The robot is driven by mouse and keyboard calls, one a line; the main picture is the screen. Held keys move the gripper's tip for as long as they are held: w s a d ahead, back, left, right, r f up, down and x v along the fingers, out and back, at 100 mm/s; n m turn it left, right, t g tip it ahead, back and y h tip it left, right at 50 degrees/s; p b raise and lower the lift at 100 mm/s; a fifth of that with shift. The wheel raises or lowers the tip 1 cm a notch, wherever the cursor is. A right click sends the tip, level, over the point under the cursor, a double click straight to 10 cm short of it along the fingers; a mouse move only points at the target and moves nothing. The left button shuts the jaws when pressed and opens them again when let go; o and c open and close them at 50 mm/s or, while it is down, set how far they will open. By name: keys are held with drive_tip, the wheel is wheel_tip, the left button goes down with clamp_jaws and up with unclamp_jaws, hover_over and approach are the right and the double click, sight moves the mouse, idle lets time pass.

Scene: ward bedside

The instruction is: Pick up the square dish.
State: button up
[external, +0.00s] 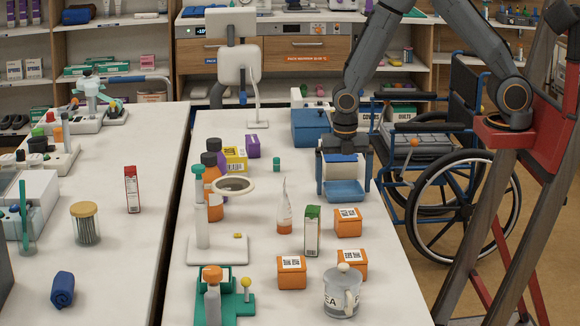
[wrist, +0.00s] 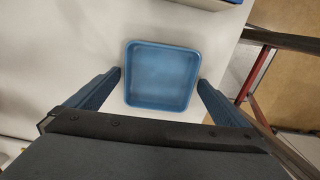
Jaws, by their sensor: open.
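The square dish is blue and shallow. In the wrist view the dish (wrist: 162,75) lies flat and empty on the white table, between and just beyond my two fingertips. In the external view the dish (external: 346,190) shows below my gripper (external: 345,185), near the table's right edge. My gripper is open and points down, with one finger on each side of the dish. In the wrist view my gripper (wrist: 160,82) has its fingertips close to the dish's left and right sides; I cannot tell whether they touch it.
A blue box (external: 310,127) stands just behind the dish. Orange boxes (external: 348,222), a green-and-white carton (external: 312,230) and a spouted bottle (external: 284,212) stand in front and to the left. A wheelchair (external: 450,150) is beyond the table's right edge.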

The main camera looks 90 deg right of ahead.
drive_tip(key=c, duration=1)
drive_tip(key=shift+c, duration=0.2)
